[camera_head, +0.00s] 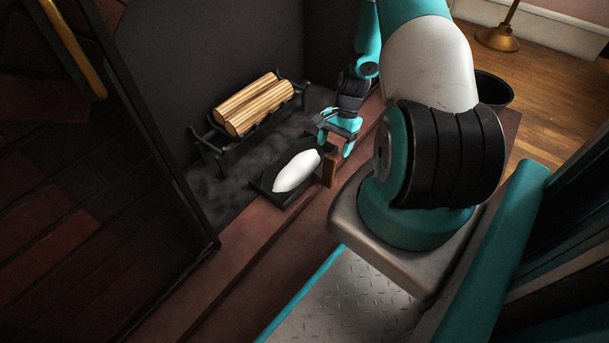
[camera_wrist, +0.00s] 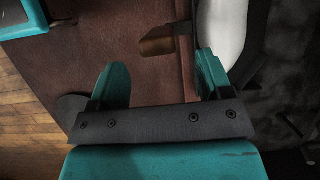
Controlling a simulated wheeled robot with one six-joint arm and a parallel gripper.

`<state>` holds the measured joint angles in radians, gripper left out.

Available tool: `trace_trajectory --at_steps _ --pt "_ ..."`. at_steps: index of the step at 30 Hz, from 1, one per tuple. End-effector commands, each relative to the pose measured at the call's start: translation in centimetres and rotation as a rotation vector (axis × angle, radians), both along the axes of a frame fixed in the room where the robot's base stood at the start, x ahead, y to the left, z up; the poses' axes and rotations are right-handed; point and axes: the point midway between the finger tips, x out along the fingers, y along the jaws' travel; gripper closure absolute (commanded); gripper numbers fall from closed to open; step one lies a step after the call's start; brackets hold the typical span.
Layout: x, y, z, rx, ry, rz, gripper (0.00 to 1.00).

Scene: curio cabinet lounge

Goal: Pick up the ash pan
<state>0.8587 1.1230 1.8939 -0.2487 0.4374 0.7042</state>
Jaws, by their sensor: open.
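The ash pan (camera_head: 263,187) is a dark shallow tray holding a white heap of ash (camera_head: 297,171), resting on the hearth floor. My gripper (camera_head: 337,142) is open just above and beside the handle in the head view. In the wrist view the handle (camera_wrist: 157,43) lies beyond and roughly between the two spread fingertips (camera_wrist: 159,68), apart from them. The ash (camera_wrist: 222,25) and part of the pan's dark rim (camera_wrist: 253,48) show at the right; the rest is cut off.
A log grate (camera_head: 212,148) with split logs (camera_head: 254,103) stands behind the pan. A reddish hearth ledge (camera_head: 225,252) runs along the front. A dark framed screen or door (camera_head: 160,140) stands open at the left. A black bucket (camera_head: 494,90) is at the right.

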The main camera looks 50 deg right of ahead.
Motion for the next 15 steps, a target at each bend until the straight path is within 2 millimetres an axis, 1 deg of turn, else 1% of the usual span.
trace_trajectory --at_steps 1,8,15 --pt "0.0 0.2 -0.8 0.001 0.000 0.000 0.28" --pt "-0.1 0.7 -1.6 0.001 0.000 0.000 0.28" --pt "-0.3 2.1 -4.3 0.001 0.000 0.001 0.28"
